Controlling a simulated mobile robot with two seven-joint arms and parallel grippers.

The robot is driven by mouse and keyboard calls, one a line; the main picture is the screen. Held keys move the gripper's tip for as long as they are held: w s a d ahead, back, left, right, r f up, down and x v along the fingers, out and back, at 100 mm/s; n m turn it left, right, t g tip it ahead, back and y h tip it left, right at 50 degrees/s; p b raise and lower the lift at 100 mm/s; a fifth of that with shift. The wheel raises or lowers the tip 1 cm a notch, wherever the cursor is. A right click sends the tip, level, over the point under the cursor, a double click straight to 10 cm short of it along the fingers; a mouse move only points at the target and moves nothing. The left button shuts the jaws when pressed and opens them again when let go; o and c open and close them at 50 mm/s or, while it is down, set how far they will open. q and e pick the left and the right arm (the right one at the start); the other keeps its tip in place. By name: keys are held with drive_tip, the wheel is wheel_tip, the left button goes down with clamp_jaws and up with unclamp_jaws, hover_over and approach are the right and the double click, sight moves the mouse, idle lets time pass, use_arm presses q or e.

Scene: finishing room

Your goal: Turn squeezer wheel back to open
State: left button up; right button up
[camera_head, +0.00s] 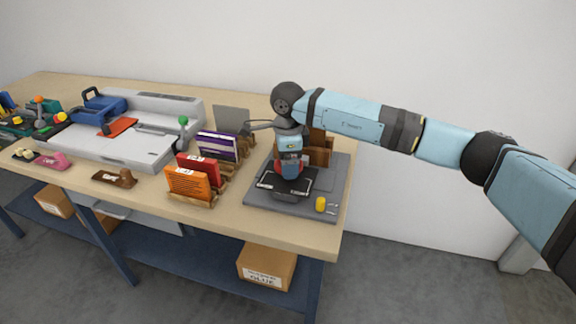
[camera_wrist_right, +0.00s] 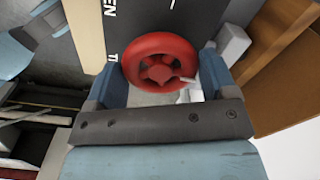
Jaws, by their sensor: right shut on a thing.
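The squeezer wheel (camera_wrist_right: 160,62) is red with a spoked hub and fills the middle of the right wrist view. My right gripper (camera_wrist_right: 160,72) has one blue finger on each side of the wheel and is shut on it. In the head view, my right gripper (camera_head: 291,168) reaches down over the black squeezer (camera_head: 287,189), hiding most of the wheel. The squeezer stands on a grey board (camera_head: 258,200) at the table's right end. In the wrist view, white lettering shows on a dark surface beyond the wheel, partly cut off. My left gripper is not in view.
Orange (camera_head: 187,184), red (camera_head: 197,167) and purple booklets (camera_head: 217,146) stand in wooden racks left of the board. A wooden block (camera_head: 320,152) stands behind the gripper. A yellow item (camera_head: 320,204) is at the board's front right. A white flat machine (camera_head: 130,140) lies farther left.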

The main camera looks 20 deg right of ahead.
drive_tip(key=shift+n+b, duration=0.45)
drive_tip(key=shift+n, duration=0.55)
drive_tip(key=n+b, duration=0.1)
drive_tip(key=n, duration=0.1)
drive_tip(key=shift+n, duration=0.3)
drive_tip(key=shift+n+b, duration=0.55)
drive_tip(key=shift+n, duration=0.45)
drive_tip(key=n+b, duration=0.1)
drive_tip(key=n, duration=0.1)
drive_tip(key=shift+n, duration=0.3)
drive_tip(key=n+b, duration=0.1)
drive_tip(key=n, duration=0.1)
drive_tip(key=shift+n, duration=0.4)
drive_tip(key=n, duration=0.2)
drive_tip(key=shift+s+n+b, duration=0.1)
drive_tip(key=shift+n+b, duration=0.2)
drive_tip(key=shift+b, duration=0.05)
drive_tip(key=n, duration=0.2)
drive_tip(key=shift+n+b, duration=0.3)
drive_tip(key=shift+n, duration=0.1)
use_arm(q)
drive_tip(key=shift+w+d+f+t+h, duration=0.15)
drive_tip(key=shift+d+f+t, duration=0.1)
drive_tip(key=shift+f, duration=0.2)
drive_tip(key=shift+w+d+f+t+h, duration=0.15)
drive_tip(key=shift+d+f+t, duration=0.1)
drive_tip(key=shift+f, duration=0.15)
use_arm(e)
drive_tip(key=shift+n, duration=0.6)
